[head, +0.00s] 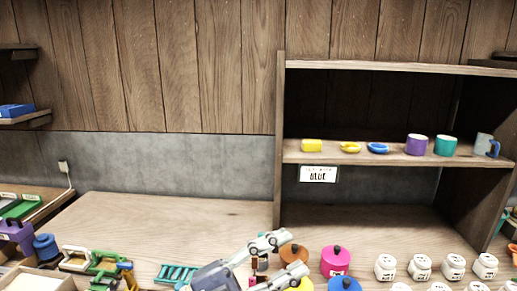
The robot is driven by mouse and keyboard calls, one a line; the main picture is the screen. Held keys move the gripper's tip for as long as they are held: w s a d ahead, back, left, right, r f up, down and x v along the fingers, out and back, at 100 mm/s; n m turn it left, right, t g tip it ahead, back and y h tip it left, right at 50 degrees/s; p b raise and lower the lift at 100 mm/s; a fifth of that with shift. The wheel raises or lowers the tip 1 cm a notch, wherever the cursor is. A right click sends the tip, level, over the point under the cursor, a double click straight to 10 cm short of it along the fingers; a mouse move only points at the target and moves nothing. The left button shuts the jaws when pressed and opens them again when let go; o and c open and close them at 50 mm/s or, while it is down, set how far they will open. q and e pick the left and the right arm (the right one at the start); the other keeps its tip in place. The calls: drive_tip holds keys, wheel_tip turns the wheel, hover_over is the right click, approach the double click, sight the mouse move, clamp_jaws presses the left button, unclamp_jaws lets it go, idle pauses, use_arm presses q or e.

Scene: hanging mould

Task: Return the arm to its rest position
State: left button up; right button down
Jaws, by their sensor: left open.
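My left gripper (291,252) is low in the head view, over the front part of the wooden table (150,225). Its two grey fingers point right and stand apart. Nothing shows held between them. An orange lidded pot (294,254) is beside or behind the fingertips; I cannot tell whether they touch. A small dark and red item (258,264) shows between the fingers, nearer their base. The rest of the arm is mostly cut off by the bottom edge. My right gripper is not in view.
A pink pot (335,261) and several white jars (420,266) stand to the right. A teal rack (176,273) and green frames (105,262) are to the left. A shelf (390,153) above holds mugs. The table's back left is clear.

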use_arm(q)
drive_tip(key=w+a+f+n+t+y, duration=0.2)
drive_tip(key=w+a+n+t+y, duration=0.1)
drive_tip(key=a+n+t+y, duration=0.5)
drive_tip(key=w+a+f+n+t+y, duration=0.1)
drive_tip(key=w+a+n+t+y, duration=0.35)
drive_tip(key=n, duration=0.45)
drive_tip(key=s+a+f+n+g+y, duration=0.3)
drive_tip(key=a+f+n+y, duration=0.15)
drive_tip(key=f, duration=0.45)
drive_tip(key=s+a+f+n+g+y, duration=0.2)
drive_tip(key=a+f+n+g+y, duration=0.15)
drive_tip(key=a+f, duration=0.4)
drive_tip(key=s+f+g, duration=0.5)
drive_tip(key=s+f, duration=0.3)
drive_tip(key=s, duration=0.3)
drive_tip(key=s+f+g, duration=0.4)
drive_tip(key=s+f, duration=0.4)
drive_tip(key=s, duration=0.3)
wheel_tip(320, 180, down, 26)
drive_tip(key=s+g, duration=0.2)
drive_tip(key=s+a+f+m+g, duration=0.1)
drive_tip(key=s+a+f, duration=0.2)
drive_tip(key=s+f, duration=1.4)
